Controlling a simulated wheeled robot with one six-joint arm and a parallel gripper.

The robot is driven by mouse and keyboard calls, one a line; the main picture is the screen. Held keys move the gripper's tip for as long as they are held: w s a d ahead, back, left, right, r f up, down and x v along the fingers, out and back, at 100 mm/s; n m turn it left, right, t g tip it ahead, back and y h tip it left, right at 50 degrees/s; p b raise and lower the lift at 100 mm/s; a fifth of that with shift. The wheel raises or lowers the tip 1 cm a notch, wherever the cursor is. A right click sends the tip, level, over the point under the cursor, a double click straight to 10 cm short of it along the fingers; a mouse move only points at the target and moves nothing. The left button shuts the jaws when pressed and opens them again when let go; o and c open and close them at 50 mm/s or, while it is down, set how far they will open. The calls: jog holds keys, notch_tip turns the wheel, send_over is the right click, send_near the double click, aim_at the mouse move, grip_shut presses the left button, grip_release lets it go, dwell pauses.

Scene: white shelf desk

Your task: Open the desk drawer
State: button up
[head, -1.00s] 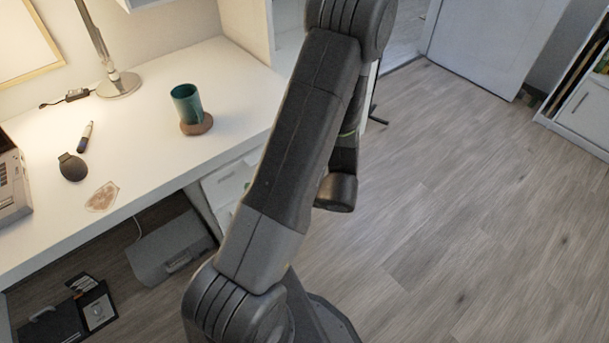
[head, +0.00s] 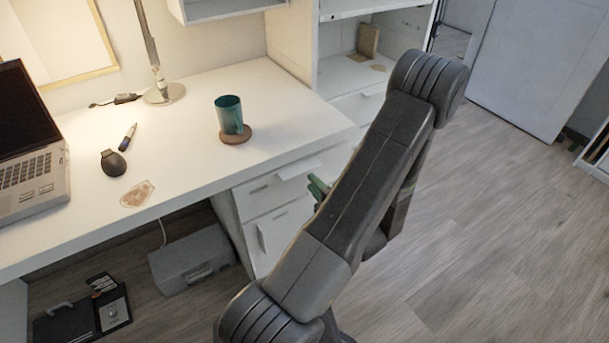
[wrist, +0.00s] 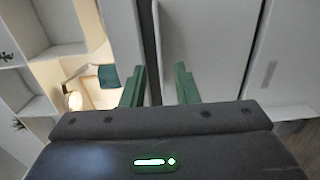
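The white desk (head: 190,165) has a white drawer unit under its right end. Its upper drawer (head: 262,190) has a pale protruding handle (head: 300,168), and a lower drawer (head: 280,235) is below it. My gripper (head: 318,188) is in front of the upper drawer, mostly hidden behind my arm, with a green finger showing. In the wrist view my gripper (wrist: 160,84) has its two green fingers apart. A white panel edge (wrist: 156,40) runs between them, beside a dark gap. I cannot tell whether the fingers touch it. The upper drawer looks closed or nearly so.
A teal cup (head: 229,114) stands on a brown coaster (head: 235,138) on the desktop. A laptop (head: 30,150), mouse (head: 113,162) and lamp (head: 165,94) are also there. A grey box (head: 190,262) is under the desk. Open floor (head: 480,230) lies to the right.

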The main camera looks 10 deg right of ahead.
jog(key=x, duration=0.5)
jog(key=shift+w+a, duration=0.1)
jog(key=shift+w, duration=0.25)
grip_shut()
